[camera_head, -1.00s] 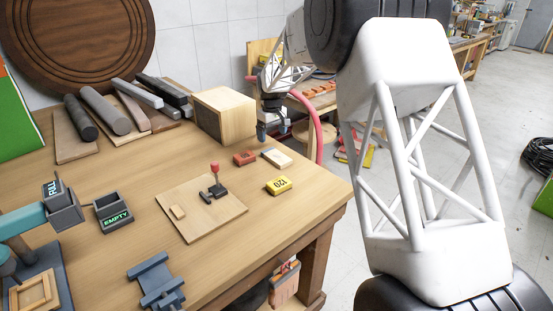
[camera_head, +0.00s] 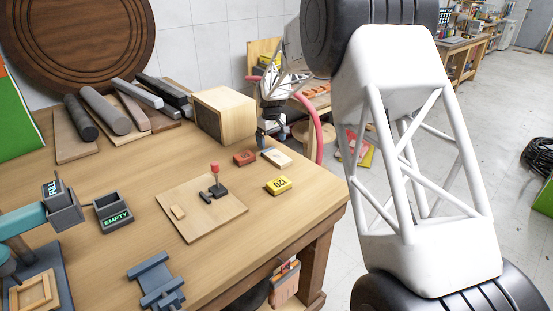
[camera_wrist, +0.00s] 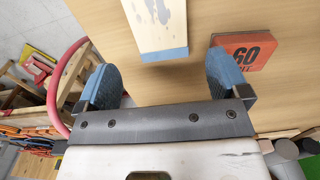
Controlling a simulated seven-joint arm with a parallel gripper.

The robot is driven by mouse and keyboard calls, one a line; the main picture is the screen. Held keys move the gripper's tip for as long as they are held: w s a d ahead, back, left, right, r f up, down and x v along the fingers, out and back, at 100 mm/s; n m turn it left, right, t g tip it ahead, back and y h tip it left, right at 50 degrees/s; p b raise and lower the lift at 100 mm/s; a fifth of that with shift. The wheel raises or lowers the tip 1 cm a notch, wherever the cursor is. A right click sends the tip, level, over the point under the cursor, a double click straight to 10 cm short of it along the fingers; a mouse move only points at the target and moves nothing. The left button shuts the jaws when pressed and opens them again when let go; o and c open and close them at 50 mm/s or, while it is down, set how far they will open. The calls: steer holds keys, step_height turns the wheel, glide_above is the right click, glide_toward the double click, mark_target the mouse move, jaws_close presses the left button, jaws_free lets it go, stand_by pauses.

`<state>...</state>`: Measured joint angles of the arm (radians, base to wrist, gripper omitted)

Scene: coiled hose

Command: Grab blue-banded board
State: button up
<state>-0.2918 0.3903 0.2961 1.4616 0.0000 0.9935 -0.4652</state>
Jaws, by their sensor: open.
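The blue-banded board (camera_wrist: 160,28) is a pale, grey-smudged piece with a blue band across its near end in the wrist view. In the head view the pale board (camera_head: 277,158) lies on the workbench near its right back edge. My gripper (camera_wrist: 165,80) is open and empty, with blue fingertips. In the wrist view the board's banded end lies ahead of the gap between the fingers, apart from both. In the head view my gripper (camera_head: 272,138) is just behind the board, at the bench edge.
A red block marked 60 (camera_wrist: 244,50) sits close by the right fingertip in the wrist view; it also shows in the head view (camera_head: 244,158). A yellow block marked 120 (camera_head: 278,185) and a wooden box (camera_head: 222,115) are nearby. A pink hose (camera_head: 315,125) curves beside the bench.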

mark_target(271, 152)
steer(key=shift+s+f, duration=0.1)
steer(key=shift+f, duration=2.5)
steer(key=c, duration=1)
steer(key=shift+r, duration=0.15)
steer(key=shift+r, duration=0.8)
steer(key=shift+s+r, duration=0.15)
steer(key=shift+r, duration=0.75)
steer(key=s+d, duration=0.1)
steer(key=s, duration=0.4)
steer(key=s+d+r, duration=0.1)
steer(key=s+d, duration=0.1)
steer(key=s, duration=0.3)
steer(key=s+d, duration=0.1)
steer(key=s, duration=0.4)
steer(key=shift+d+r, duration=0.15)
steer(key=shift+d, duration=0.05)
